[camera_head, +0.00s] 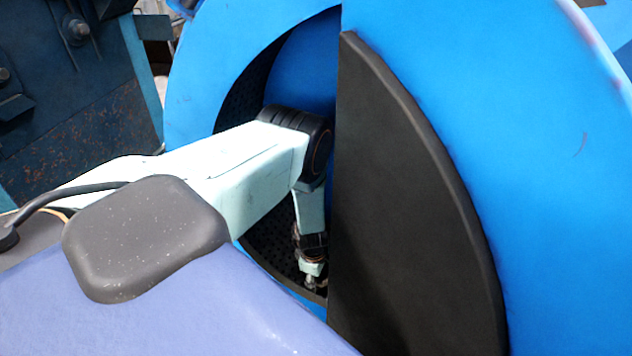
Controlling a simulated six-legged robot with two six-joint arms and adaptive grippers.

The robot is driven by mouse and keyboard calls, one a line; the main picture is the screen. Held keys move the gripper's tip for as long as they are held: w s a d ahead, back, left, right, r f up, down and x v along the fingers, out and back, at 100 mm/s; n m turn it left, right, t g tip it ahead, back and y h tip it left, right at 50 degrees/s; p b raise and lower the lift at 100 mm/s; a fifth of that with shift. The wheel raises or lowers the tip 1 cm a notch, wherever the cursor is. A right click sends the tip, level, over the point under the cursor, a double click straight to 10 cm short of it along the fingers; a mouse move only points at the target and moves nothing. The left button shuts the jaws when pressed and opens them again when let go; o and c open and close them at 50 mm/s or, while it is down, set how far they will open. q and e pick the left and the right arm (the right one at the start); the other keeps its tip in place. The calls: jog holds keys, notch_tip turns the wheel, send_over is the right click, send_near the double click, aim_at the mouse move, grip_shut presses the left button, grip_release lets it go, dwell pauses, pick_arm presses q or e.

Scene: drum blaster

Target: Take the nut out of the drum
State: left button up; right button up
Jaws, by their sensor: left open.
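The blue drum (550,150) fills the right and middle of the head view. Its opening shows a dark perforated inner wall (236,108). My left arm comes in from the left and bends down inside the opening. My left gripper (314,284) is open, low in the drum near the bottom of the opening, and shows small. I cannot make out the nut; the lower inside of the drum is mostly hidden by my arm and the panel. My right gripper is out of view.
A dark curved panel (410,210) covers the right half of the opening, just right of my left gripper. The opening's rim runs close below the gripper. Dark blue rusty machinery (70,110) stands at the upper left.

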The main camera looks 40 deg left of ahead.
pick_arm(q)
jog(key=shift+r, duration=0.15)
jog(key=shift+d, duration=0.1)
jog(key=shift+c, duration=0.7)
jog(key=c, duration=1)
jog(key=shift+o, duration=0.2)
